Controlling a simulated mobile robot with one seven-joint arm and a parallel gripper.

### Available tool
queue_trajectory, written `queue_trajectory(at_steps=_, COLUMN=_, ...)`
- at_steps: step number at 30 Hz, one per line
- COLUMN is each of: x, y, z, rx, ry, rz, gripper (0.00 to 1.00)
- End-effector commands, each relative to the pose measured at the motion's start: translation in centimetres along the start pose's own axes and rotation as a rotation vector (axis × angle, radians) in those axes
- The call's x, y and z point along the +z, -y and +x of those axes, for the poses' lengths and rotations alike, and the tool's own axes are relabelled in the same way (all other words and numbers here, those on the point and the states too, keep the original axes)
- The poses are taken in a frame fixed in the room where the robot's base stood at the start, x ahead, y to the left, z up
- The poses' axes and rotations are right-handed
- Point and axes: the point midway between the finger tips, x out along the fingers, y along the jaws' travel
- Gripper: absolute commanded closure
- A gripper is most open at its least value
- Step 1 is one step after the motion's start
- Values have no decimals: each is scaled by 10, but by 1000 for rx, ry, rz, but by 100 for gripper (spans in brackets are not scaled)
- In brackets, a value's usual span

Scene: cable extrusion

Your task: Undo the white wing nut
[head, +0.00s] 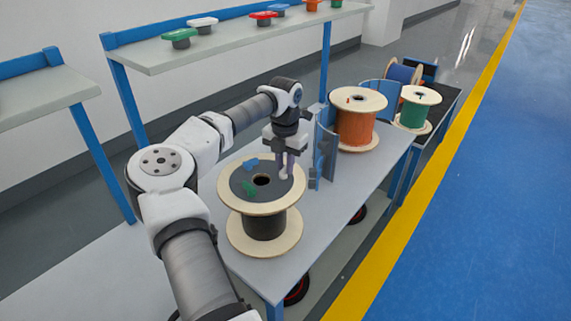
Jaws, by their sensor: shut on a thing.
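The white wing nut (284,175) is on the dark top disc at the right side of the near spool (292,197). My gripper (286,165) reaches down over it from above, with its fingers shut on it. The fingers hide part of the nut. A blue wing nut (251,164) and a green wing nut (249,188) are on the left part of the same disc, apart from my gripper. The spool stands upright and carries black cable.
The spool stands on a grey table (340,200). A blue upright bracket (324,150) is close to the right of my gripper. An orange cable spool (356,128) and a green one (414,112) stand farther back. A shelf (230,45) with coloured parts runs behind.

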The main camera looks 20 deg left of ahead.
Motion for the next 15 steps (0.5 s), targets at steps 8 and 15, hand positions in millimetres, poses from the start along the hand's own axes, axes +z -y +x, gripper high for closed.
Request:
queue_trajectory(at_steps=8, x=1, y=-2, z=0, rx=0, ry=2, rz=-234, gripper=100)
queue_trajectory(at_steps=15, x=0, y=-2, z=0, rx=-1, ry=2, rz=-380, gripper=100)
